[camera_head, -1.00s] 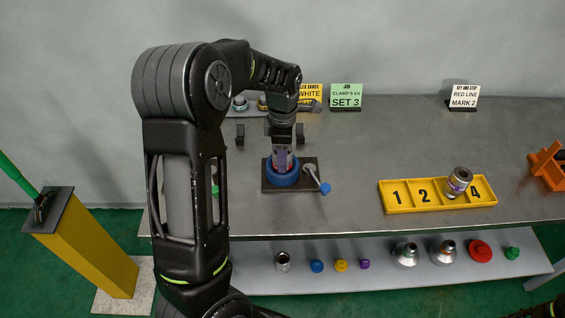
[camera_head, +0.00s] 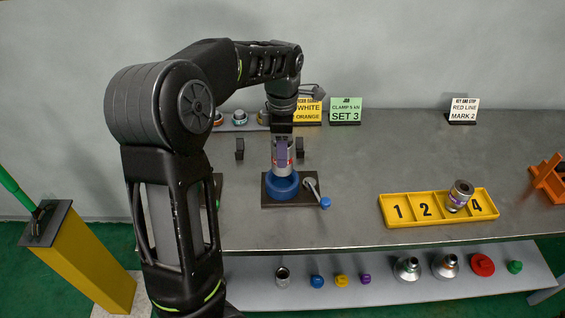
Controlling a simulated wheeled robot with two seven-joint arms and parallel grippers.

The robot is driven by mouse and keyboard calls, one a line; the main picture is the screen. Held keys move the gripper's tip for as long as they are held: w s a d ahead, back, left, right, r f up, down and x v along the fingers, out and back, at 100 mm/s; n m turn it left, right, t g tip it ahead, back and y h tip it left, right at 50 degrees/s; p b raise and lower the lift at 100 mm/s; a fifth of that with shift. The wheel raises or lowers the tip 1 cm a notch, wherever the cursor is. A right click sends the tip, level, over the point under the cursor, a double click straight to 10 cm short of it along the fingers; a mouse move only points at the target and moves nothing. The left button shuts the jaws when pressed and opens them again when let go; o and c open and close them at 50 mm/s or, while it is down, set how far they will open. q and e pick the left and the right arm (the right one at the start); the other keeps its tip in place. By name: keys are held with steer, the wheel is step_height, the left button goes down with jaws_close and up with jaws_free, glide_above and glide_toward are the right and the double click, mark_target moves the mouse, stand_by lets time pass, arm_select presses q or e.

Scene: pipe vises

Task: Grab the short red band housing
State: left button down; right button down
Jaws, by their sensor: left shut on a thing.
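The short red band housing (camera_head: 290,161) is a small grey piece with red showing low on its sides and purple on its front. My left gripper (camera_head: 282,152) is shut on it and holds it upright, just over the blue round vise (camera_head: 283,188). The gripper hides part of the housing, and I cannot tell whether its lower end is clear of the vise. The vise sits on a dark plate with a blue-knobbed lever (camera_head: 319,193) at its right. My right gripper is not in view.
A yellow tray (camera_head: 399,222) with numbered compartments holds another grey housing (camera_head: 460,195) with a purple band. Signs (camera_head: 345,111) stand at the back. An orange holder (camera_head: 548,178) is at the right edge. A lower shelf carries several small parts. The table between vise and tray is clear.

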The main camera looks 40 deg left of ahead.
arm_select(q)
steer(key=shift+r, duration=1.3)
steer(key=shift+f, duration=0.1)
